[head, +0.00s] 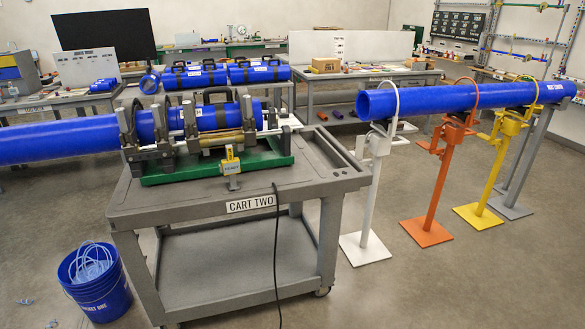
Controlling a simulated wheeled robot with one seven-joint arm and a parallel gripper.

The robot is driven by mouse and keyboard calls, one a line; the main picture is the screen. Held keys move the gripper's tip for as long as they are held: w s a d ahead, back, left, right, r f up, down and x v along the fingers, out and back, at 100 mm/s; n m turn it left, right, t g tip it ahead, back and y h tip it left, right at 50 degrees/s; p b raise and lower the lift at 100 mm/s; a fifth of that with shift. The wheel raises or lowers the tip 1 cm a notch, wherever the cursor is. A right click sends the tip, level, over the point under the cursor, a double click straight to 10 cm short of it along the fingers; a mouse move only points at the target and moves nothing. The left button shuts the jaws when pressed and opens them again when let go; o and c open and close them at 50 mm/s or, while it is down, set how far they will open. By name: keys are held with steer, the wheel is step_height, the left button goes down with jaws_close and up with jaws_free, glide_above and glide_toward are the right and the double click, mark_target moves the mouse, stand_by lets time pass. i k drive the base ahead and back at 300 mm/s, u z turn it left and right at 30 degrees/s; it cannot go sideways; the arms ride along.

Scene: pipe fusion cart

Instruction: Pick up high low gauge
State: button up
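I cannot make out a high low gauge for sure in the head view. A small yellow boxlike device (231,161) with a label stands on a grey foot at the front of the cart top; I cannot tell if it is the gauge. Several small items lie on the back benches, too small to name. The grey cart (180,208), labelled CART TWO, carries a fusion machine (190,128) on a green base (215,166). A long blue pipe (50,139) runs through its clamps from the left. My gripper is not in view.
A blue bucket (97,291) stands on the floor left of the cart. White (364,247), orange (427,232) and yellow (478,215) stands hold another blue pipe (440,98) at right. Benches line the back. A black cable (276,260) hangs down the cart's front.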

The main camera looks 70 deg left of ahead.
mark_target(232, 166)
steer(key=u, duration=3.25)
steer(key=i, duration=2.7)
steer(key=z, duration=2.15)
steer(key=i, duration=0.15)
steer(key=u, duration=0.1)
